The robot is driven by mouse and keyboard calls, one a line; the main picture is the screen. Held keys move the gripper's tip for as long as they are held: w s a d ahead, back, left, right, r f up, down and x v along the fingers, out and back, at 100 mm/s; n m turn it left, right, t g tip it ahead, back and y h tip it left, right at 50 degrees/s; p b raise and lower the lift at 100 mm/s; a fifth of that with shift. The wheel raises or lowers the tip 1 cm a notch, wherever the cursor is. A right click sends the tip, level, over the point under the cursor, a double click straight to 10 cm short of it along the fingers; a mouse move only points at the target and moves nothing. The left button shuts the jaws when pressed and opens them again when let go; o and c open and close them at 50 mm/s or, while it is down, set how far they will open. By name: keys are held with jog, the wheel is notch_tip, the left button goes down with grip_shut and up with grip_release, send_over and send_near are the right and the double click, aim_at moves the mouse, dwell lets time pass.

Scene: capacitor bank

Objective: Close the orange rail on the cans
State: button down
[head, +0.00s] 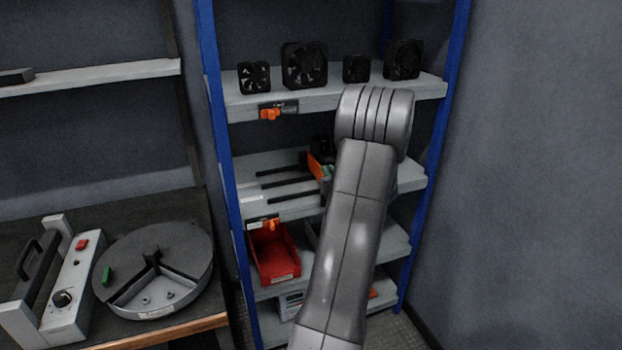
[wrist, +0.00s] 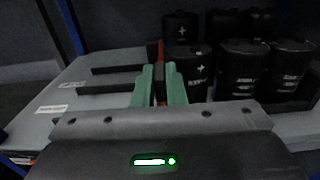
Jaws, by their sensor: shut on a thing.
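The orange rail (head: 317,165) stands across the middle shelf, at the right ends of dark slots. In the wrist view part of the orange rail (wrist: 154,52) shows beyond my fingers, with a bit of it between them. My gripper (wrist: 160,72) has green fingers, shut on the rail. In the head view my gripper (head: 327,172) is mostly hidden behind my arm. Several black cans (wrist: 188,68) with white markings stand upright to the right of the rail. In the head view a few dark can tops (head: 322,145) show beside my arm; the others are hidden. I cannot tell whether the rail touches the cans.
Dark slots (wrist: 108,88) run across the bare left part of the shelf. Black fans (head: 303,65) stand on the shelf above. A red bin (head: 274,254) sits below. Blue posts (head: 222,150) frame the rack. A bench with a round grey fixture (head: 155,265) is at left.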

jog(key=shift+w+d, duration=0.15)
jog(key=shift+d, duration=0.35)
jog(key=c, duration=1.5)
grip_release()
jog(key=b+v, duration=0.1)
jog(key=v, duration=1.3)
jog(key=shift+r, duration=0.1)
jog(key=shift+w, duration=0.15)
